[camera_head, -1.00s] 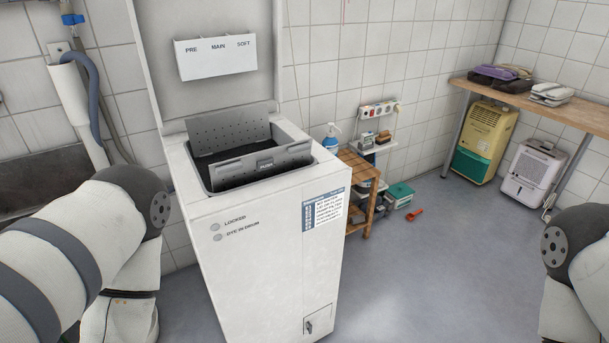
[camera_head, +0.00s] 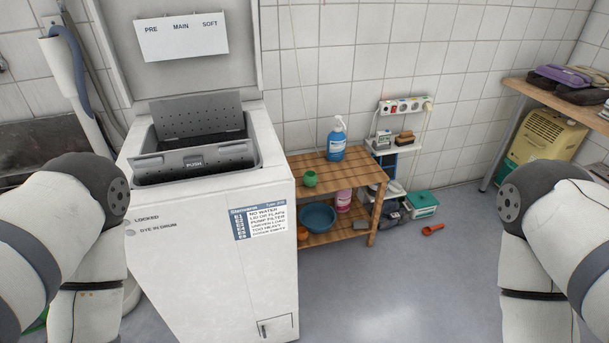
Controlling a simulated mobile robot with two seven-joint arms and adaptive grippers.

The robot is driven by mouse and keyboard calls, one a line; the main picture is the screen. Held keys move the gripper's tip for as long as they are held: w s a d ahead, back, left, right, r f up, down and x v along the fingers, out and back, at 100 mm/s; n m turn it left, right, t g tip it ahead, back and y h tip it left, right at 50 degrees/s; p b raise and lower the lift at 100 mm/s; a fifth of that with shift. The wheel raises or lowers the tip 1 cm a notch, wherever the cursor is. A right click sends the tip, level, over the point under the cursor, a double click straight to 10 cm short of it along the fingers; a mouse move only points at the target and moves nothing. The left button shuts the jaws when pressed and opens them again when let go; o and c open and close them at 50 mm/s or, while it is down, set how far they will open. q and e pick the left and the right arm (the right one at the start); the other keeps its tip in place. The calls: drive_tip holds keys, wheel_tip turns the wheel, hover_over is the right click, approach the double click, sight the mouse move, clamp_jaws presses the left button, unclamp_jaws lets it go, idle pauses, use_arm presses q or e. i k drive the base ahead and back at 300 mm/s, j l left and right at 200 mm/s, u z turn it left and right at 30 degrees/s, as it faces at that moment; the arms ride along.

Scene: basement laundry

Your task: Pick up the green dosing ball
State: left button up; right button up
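The green dosing ball (camera_head: 310,179) sits on the top shelf of a slatted wooden rack (camera_head: 345,176), at its left end close to the washing machine. It is small and looks open at the top. A blue bottle with a white pump (camera_head: 337,142) stands behind it to the right on the same shelf. My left arm comes in at the left in front of the washer, and my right arm at the right over the floor. Neither gripper shows in the view, and both arms are well apart from the ball.
The top-loading washer (camera_head: 215,240) has its lid up and drum flaps showing, left of the rack. The lower shelf holds a blue basin (camera_head: 317,217) and a pink container (camera_head: 343,201). A green-lidded box (camera_head: 421,203) and red scoop (camera_head: 433,229) lie on the floor. Floor in front is clear.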

sight(310, 178)
drive_tip(key=i+l+u, duration=0.15)
drive_tip(key=l, duration=0.25)
drive_tip(key=i+l+u, duration=0.2)
drive_tip(key=l, duration=0.25)
drive_tip(key=i+l+u, duration=0.15)
drive_tip(key=l, duration=0.35)
drive_tip(key=i+l+u, duration=0.15)
drive_tip(key=l, duration=0.35)
drive_tip(key=i+l+u, duration=0.2)
drive_tip(key=l, duration=0.3)
drive_tip(key=l+u, duration=0.15)
drive_tip(key=l, duration=0.35)
drive_tip(key=i+l+u, duration=0.25)
drive_tip(key=i+l, duration=0.4)
